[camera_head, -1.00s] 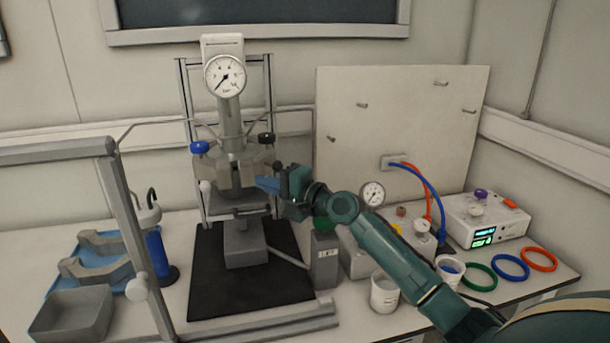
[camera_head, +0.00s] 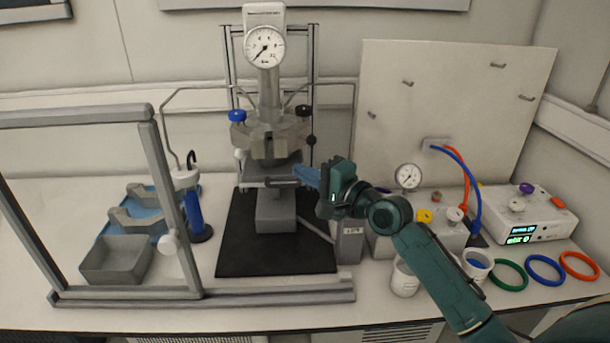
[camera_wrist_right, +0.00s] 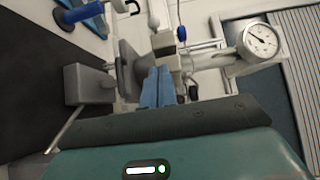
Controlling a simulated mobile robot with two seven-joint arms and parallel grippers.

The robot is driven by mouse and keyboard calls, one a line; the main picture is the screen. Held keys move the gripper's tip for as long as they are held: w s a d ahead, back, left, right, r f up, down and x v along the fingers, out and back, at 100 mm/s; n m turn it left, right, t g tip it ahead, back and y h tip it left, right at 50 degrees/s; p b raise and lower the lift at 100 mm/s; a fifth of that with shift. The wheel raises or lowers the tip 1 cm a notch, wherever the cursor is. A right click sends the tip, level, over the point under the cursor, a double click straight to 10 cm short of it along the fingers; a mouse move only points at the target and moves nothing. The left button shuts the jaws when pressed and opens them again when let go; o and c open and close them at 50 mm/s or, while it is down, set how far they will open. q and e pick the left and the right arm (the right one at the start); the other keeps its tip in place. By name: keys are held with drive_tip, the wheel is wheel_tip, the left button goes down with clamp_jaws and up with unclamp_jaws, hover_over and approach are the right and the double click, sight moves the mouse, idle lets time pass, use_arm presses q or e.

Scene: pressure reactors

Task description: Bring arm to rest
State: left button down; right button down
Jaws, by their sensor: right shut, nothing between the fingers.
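My right arm comes in from the lower right in the head view. Its gripper (camera_head: 298,173) has blue fingers pointing left, just in front of the right side of the pressure reactor (camera_head: 270,140). The fingers are shut and empty; they also show together in the right wrist view (camera_wrist_right: 156,75). I cannot tell from the head view whether they touch the reactor stand. The reactor has a round pressure gauge (camera_head: 265,46) on top and stands over a black mat (camera_head: 245,262). The gauge also shows in the right wrist view (camera_wrist_right: 260,40). My left gripper is not in view.
A grey frame (camera_head: 165,190) stands at the left front, near a grey bin (camera_head: 117,262) and a blue tray (camera_head: 105,228). Right of the reactor are a white board (camera_head: 450,120), a control box (camera_head: 525,215), white cups (camera_head: 404,280) and coloured rings (camera_head: 545,268).

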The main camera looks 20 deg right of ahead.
drive_tip(key=s+a+f+n+g+h, duration=0.1)
drive_tip(key=s+a+f+n+h, duration=0.15)
drive_tip(key=s+f, duration=0.55)
drive_tip(key=s+a+f+n+g+h, duration=0.15)
drive_tip(key=s+f+n, duration=0.25)
drive_tip(key=f, duration=0.8)
drive_tip(key=s+a+f+n+g, duration=0.1)
drive_tip(key=s+f+n, duration=0.3)
drive_tip(key=s+f, duration=0.2)
drive_tip(key=s+a+f+n+g, duration=0.2)
drive_tip(key=s+f+n, duration=0.3)
drive_tip(key=s, duration=0.6)
drive_tip(key=shift+f+h, duration=0.4)
drive_tip(key=shift+w+g, duration=0.1)
drive_tip(key=shift+g, duration=0.15)
